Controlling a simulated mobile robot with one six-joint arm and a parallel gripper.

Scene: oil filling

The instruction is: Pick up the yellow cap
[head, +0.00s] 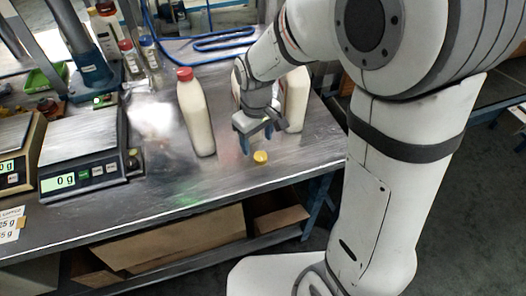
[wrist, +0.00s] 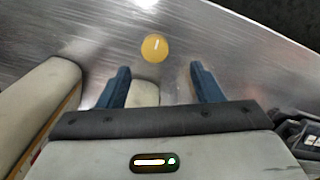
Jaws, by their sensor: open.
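The yellow cap (head: 260,157) lies on the metal table near its front edge. In the wrist view the yellow cap (wrist: 155,48) is a round disc just beyond the fingertips, roughly midway between them. My gripper (head: 258,143) is above the table, pointing down, just behind and above the cap. In the wrist view my gripper (wrist: 160,75) shows two blue fingers spread apart with nothing held between them. The cap appears apart from both fingers.
A white bottle with a red cap (head: 196,112) stands left of my gripper. Another pale bottle (head: 296,98) stands behind it, partly hidden by my arm. Scales (head: 82,150) sit at the left. The table around the cap is clear, with its front edge close by.

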